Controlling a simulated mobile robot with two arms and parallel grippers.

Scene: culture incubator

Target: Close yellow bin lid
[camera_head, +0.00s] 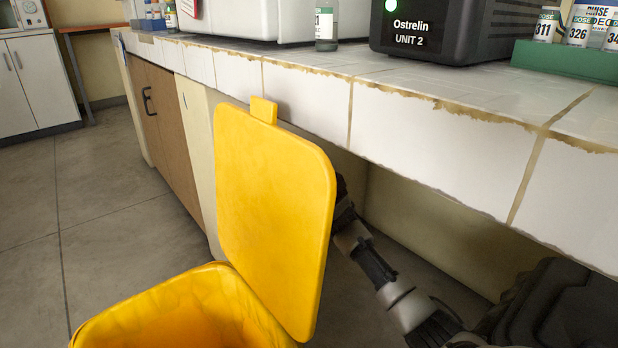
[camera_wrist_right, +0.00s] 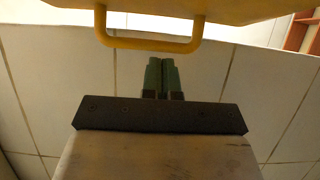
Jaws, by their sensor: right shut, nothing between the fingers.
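The yellow bin (camera_head: 190,310) stands at the bottom of the head view with its mouth open. Its yellow lid (camera_head: 272,205) stands raised, nearly upright, beside the counter front, with a small tab (camera_head: 263,110) on its top edge. My right arm reaches behind the lid from the right, and the lid hides its gripper in the head view. In the right wrist view my right gripper (camera_wrist_right: 162,72) is shut and empty, its greenish fingertips just below a yellow loop handle (camera_wrist_right: 150,44). I cannot tell whether they touch it. My left gripper is not in view.
A white tiled counter (camera_head: 430,130) with a chipped edge runs close behind the lid and above my right arm. A vial (camera_head: 326,26), a dark Ostrelin unit (camera_head: 450,30) and a green rack (camera_head: 565,62) stand on it. The floor (camera_head: 110,215) at left is clear.

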